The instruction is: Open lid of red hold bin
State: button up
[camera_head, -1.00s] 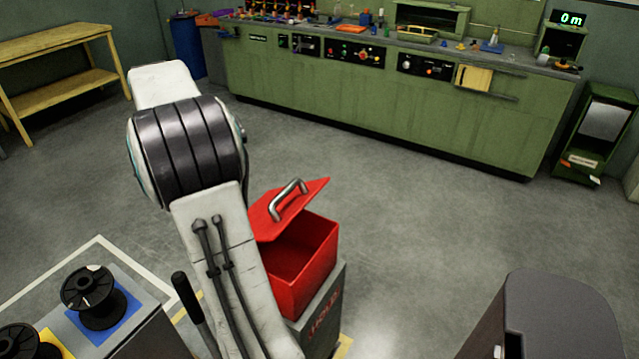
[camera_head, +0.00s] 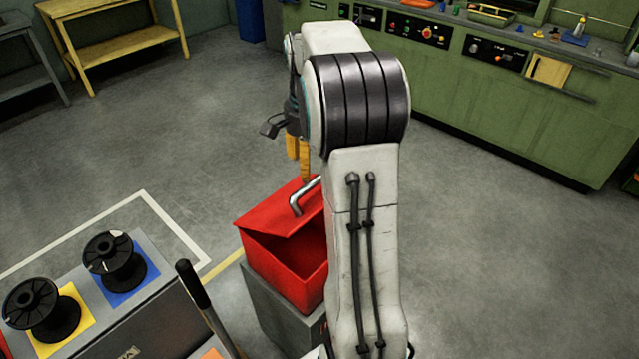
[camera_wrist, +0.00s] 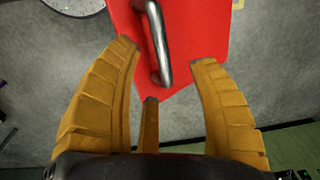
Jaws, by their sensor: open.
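The red hold bin (camera_head: 290,282) sits on a grey stand, partly hidden behind my arm in the head view. Its red lid (camera_head: 268,218) is tilted up, with a dark gap between lid and bin. A silver handle (camera_head: 297,203) stands on the lid; it also shows in the wrist view (camera_wrist: 160,45), over the red lid (camera_wrist: 195,35). My gripper (camera_head: 299,165) is just above the lid, near the handle. In the wrist view its yellow fingers (camera_wrist: 170,80) are spread wide on both sides of the handle's end, with nothing held between them.
Two black spools (camera_head: 113,260) (camera_head: 32,308) lie on blue and yellow squares at the lower left, beside a black lever (camera_head: 193,285). A green counter (camera_head: 470,120) runs along the back. A yellow bench (camera_head: 115,45) stands at the far left. Grey floor between is clear.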

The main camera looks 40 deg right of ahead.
aim_at(309, 187)
jog(key=shift+s+a+m, duration=0.15)
jog(key=shift+s+m, duration=0.05)
jog(key=shift+m, duration=0.1)
jog(key=shift+f, duration=0.2)
jog(key=shift+f+p, duration=1.2)
jog(key=shift+f, duration=2.3)
grip_shut()
